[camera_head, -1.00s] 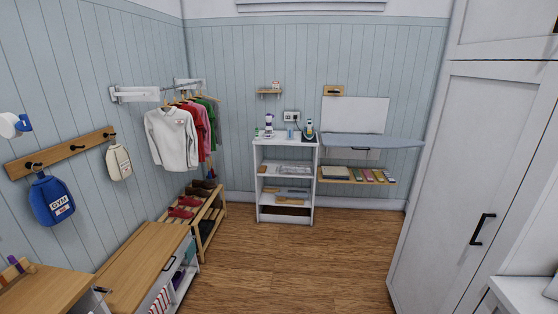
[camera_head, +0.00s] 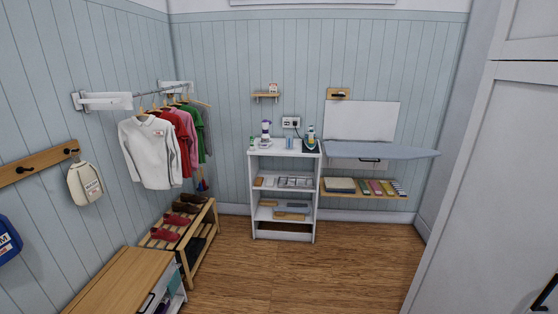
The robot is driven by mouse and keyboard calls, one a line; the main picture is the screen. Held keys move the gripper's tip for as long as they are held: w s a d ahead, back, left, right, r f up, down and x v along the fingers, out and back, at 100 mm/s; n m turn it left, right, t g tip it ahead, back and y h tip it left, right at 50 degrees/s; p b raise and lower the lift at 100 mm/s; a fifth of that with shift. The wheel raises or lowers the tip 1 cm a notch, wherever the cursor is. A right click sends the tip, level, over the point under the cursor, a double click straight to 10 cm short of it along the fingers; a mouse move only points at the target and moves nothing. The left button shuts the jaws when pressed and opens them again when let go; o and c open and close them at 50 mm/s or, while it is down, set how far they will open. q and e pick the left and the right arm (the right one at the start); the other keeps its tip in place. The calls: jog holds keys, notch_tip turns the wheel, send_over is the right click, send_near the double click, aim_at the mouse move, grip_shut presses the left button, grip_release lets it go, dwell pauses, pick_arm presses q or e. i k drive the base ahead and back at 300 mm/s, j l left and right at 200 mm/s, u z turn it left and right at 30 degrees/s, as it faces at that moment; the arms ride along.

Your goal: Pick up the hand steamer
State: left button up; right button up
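Two small appliances stand on top of the white shelf unit (camera_head: 283,236) against the back wall. One is an upright white and purple appliance (camera_head: 265,134) at the left of the top. The other is a white, green and dark appliance (camera_head: 311,137) at the right, near the wall outlet (camera_head: 291,122). I cannot tell at this size which one is the hand steamer. Neither of my grippers shows in the view.
A fold-down ironing board (camera_head: 385,151) juts out right of the shelf unit, above a wooden wall shelf (camera_head: 362,193). Hanging clothes, a shoe rack (camera_head: 194,261) and a wooden bench (camera_head: 118,284) line the left. A white cabinet (camera_head: 480,190) stands right. The middle floor is clear.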

aim_at(265, 137)
jog(key=i, duration=1.6)
jog(key=i+z, duration=0.2)
jog(key=i, duration=0.35)
jog(key=i+j+z, duration=0.2)
jog(key=i, duration=0.3)
jog(key=i+j+z, duration=0.2)
jog(key=i, duration=0.3)
jog(key=i+j, duration=0.1)
jog(key=i, duration=0.25)
